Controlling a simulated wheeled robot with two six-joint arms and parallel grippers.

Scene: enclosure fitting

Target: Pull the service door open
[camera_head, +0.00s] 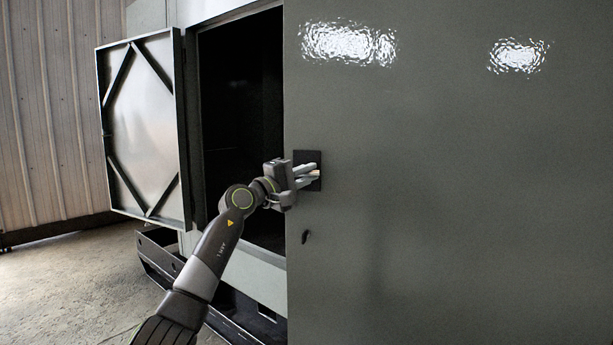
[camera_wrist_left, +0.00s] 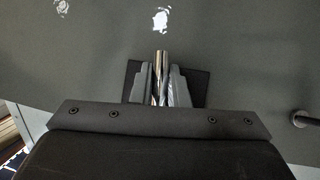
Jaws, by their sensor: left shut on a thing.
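The service door (camera_head: 450,200) is a large grey panel filling the right of the head view. Its left edge stands beside a dark opening (camera_head: 243,120) in the cabinet. A dark square plate (camera_head: 314,155) sits near that edge. In the wrist view the bright metal handle (camera_wrist_left: 162,58) stands in front of the plate (camera_wrist_left: 194,84). My left gripper (camera_head: 307,176) is at the plate, its two fingers closed around the handle, which also shows between the fingertips (camera_wrist_left: 160,85) in the wrist view. The fingers hide part of the handle. My right gripper is not in view.
A second, framed door panel (camera_head: 145,125) stands swung open at the left of the opening. A small dark knob (camera_head: 305,237) sits on the service door below the plate. A dark base rail (camera_head: 160,255) runs along the cabinet's foot. Bare concrete floor (camera_head: 70,285) lies at left.

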